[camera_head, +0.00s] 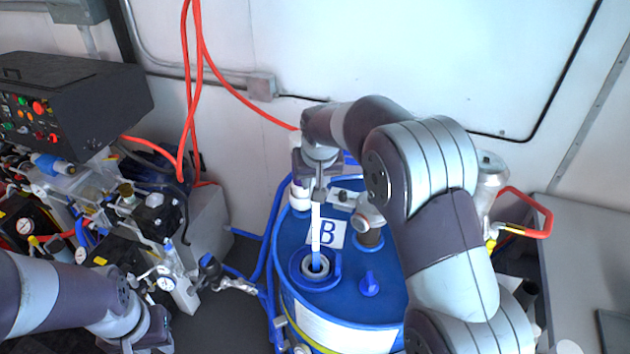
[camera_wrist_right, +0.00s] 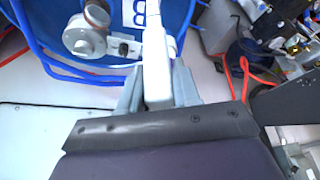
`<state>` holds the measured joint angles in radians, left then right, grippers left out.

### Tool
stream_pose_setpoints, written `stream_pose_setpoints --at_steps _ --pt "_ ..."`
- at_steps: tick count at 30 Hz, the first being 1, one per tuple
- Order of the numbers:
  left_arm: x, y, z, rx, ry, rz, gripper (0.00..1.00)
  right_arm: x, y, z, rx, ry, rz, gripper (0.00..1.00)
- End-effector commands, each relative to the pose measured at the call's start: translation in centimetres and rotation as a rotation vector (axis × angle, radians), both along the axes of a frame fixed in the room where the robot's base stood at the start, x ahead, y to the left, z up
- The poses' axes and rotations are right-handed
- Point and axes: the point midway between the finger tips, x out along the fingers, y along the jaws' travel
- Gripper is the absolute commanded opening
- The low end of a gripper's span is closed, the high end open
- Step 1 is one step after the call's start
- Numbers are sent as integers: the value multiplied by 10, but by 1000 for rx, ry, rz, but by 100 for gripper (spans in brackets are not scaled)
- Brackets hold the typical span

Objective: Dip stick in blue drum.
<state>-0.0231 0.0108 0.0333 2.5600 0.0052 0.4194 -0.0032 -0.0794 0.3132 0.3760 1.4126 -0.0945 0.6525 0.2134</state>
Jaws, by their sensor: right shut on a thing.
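The blue drum (camera_head: 345,300), marked with a "B" label, stands at the lower middle of the head view. My right gripper (camera_head: 318,192) is above its lid, shut on the white stick (camera_head: 316,225). The stick hangs roughly upright, and its lower end is at the round opening (camera_head: 316,266) in the lid; how deep it reaches is hidden. In the right wrist view the stick's thick white end (camera_wrist_right: 157,78) sits between the fingers of my right gripper (camera_wrist_right: 157,92). My left gripper (camera_head: 150,335) is at the lower left; its fingers cannot be made out.
A blue cap (camera_head: 369,283) and a metal fitting (camera_head: 369,226) stand up from the lid. Left are a black control box (camera_head: 75,105) and machinery with gauges and hoses. A grey table (camera_head: 590,250) is at the right, and a white wall behind.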

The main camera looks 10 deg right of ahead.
Motion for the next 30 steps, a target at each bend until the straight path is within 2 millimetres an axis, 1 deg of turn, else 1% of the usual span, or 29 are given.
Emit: stream_pose_setpoints --at_steps 1,12,15,18,30 --pt "0 0 10 0 0 0 31 0 0 12 0 -2 0 0" --pt "0 0 44 0 0 0 31 0 0 58 1 -3 -1 0" --pt "0 0 49 0 0 0 31 0 0 65 0 -2 -1 0" --pt "0 0 51 0 0 0 31 0 0 68 0 -1 -1 0" --pt "0 0 49 0 0 0 31 0 0 66 0 -1 0 0"
